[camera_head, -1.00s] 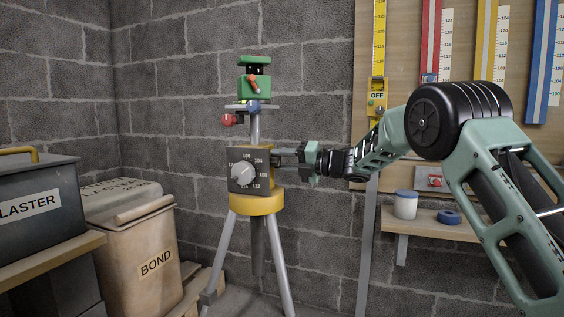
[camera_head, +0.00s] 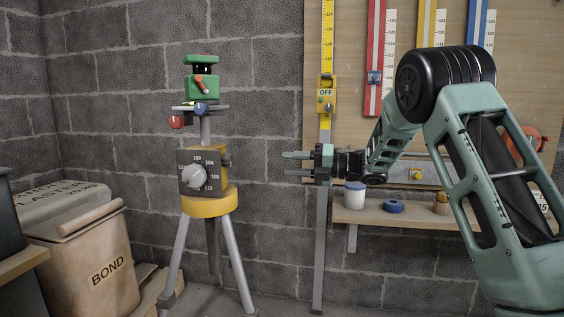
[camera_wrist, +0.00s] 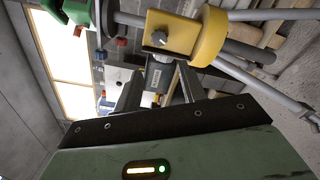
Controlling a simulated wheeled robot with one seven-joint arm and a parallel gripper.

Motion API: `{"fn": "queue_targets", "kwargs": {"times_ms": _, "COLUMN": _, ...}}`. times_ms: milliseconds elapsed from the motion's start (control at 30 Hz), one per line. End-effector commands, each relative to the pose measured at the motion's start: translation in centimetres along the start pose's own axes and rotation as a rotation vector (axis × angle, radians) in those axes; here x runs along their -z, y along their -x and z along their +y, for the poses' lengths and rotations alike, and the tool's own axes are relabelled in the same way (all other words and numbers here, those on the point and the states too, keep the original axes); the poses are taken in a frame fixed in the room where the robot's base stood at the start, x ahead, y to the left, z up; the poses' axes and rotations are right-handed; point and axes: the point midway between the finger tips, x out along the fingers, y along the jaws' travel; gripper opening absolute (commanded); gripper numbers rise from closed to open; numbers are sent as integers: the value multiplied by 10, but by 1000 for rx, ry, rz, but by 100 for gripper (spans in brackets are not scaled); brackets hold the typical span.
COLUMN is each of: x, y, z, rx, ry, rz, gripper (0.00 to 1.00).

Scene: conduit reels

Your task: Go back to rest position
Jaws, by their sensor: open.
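My gripper (camera_head: 297,164) is open and empty in the head view, pointing left. It is apart from the tripod instrument (camera_head: 209,170), with a clear gap of wall between them. The instrument has a yellow body, a grey dial (camera_head: 194,176) on its front plate, a dark side knob (camera_head: 226,159) and a green head (camera_head: 201,82) on top. In the wrist view my open fingers (camera_wrist: 151,93) have nothing between them that they touch. The yellow tripod collar (camera_wrist: 208,37) shows beyond them there.
A BOND sack (camera_head: 94,262) and dark boxes stand at the lower left. A wooden shelf (camera_head: 400,220) with a white jar (camera_head: 355,195) and a blue ring (camera_head: 393,206) is below my arm. A board with coloured rulers (camera_head: 375,60) hangs behind. A grey post (camera_head: 320,255) stands below my gripper.

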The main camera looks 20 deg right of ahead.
Motion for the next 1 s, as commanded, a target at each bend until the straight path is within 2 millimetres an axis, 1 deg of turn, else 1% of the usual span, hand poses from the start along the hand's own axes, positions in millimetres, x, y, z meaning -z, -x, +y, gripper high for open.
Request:
{"fn": "queue_targets", "kwargs": {"times_ms": 533, "x": 0, "y": -1, "z": 1, "rx": 1, "ry": -4, "rz": -3, "gripper": 41}}
{"fn": "queue_targets", "kwargs": {"times_ms": 567, "x": 0, "y": -3, "z": 2, "rx": 4, "ry": -11, "rz": -9, "gripper": 41}}
{"fn": "queue_targets", "kwargs": {"times_ms": 667, "x": 2, "y": -22, "z": 10, "rx": 25, "ry": -78, "rz": -60, "gripper": 41}}
{"fn": "queue_targets", "kwargs": {"times_ms": 767, "x": 8, "y": -51, "z": 20, "rx": 74, "ry": -231, "rz": -162, "gripper": 41}}
{"fn": "queue_targets", "kwargs": {"times_ms": 800, "x": 15, "y": -64, "z": 25, "rx": 100, "ry": -316, "rz": -211, "gripper": 41}}
{"fn": "queue_targets", "kwargs": {"times_ms": 867, "x": 29, "y": -80, "z": 29, "rx": 147, "ry": -462, "rz": -285, "gripper": 41}}
{"fn": "queue_targets", "kwargs": {"times_ms": 900, "x": 42, "y": -89, "z": 31, "rx": 183, "ry": -563, "rz": -331, "gripper": 41}}
{"fn": "queue_targets", "kwargs": {"times_ms": 967, "x": 66, "y": -99, "z": 33, "rx": 242, "ry": -716, "rz": -395, "gripper": 41}}
{"fn": "queue_targets", "kwargs": {"times_ms": 1000, "x": 85, "y": -103, "z": 33, "rx": 287, "ry": -820, "rz": -435, "gripper": 41}}
